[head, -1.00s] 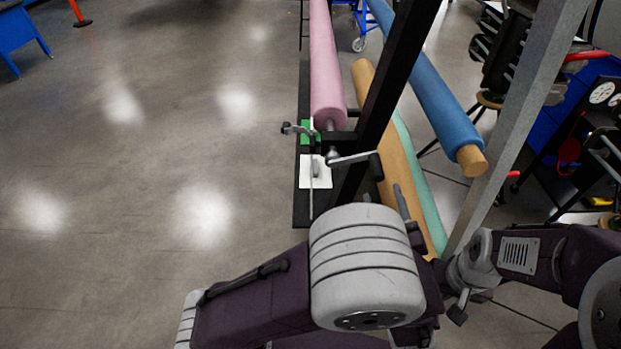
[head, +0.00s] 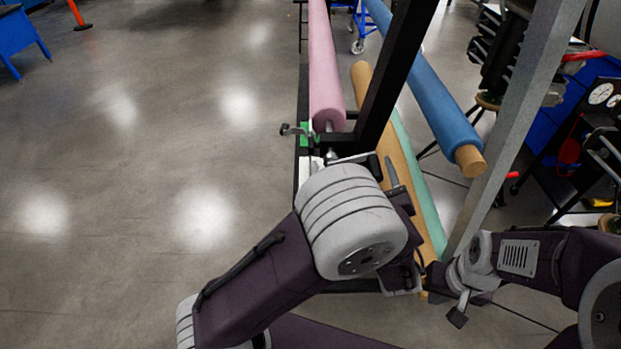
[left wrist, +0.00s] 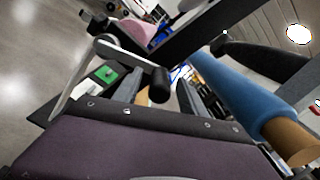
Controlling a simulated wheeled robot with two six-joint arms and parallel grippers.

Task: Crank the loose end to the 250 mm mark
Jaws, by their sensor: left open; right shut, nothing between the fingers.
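The pink roll (head: 325,70) lies along the rack, with a metal shaft at its near end. The crank handle (head: 368,161) with a dark grip is just beyond my left wrist; in the left wrist view its metal arm and black grip (left wrist: 159,85) show clearly. My right gripper (head: 458,308) is shut and empty, low at the right. The loose end and mark figures cannot be made out.
A green patch (head: 304,130) and a white plate (head: 303,172) lie below the crank. A black post (head: 385,95) stands beside it. Blue (head: 430,90) and tan (head: 402,180) rolls and a grey post (head: 510,130) are to the right. Open floor lies left.

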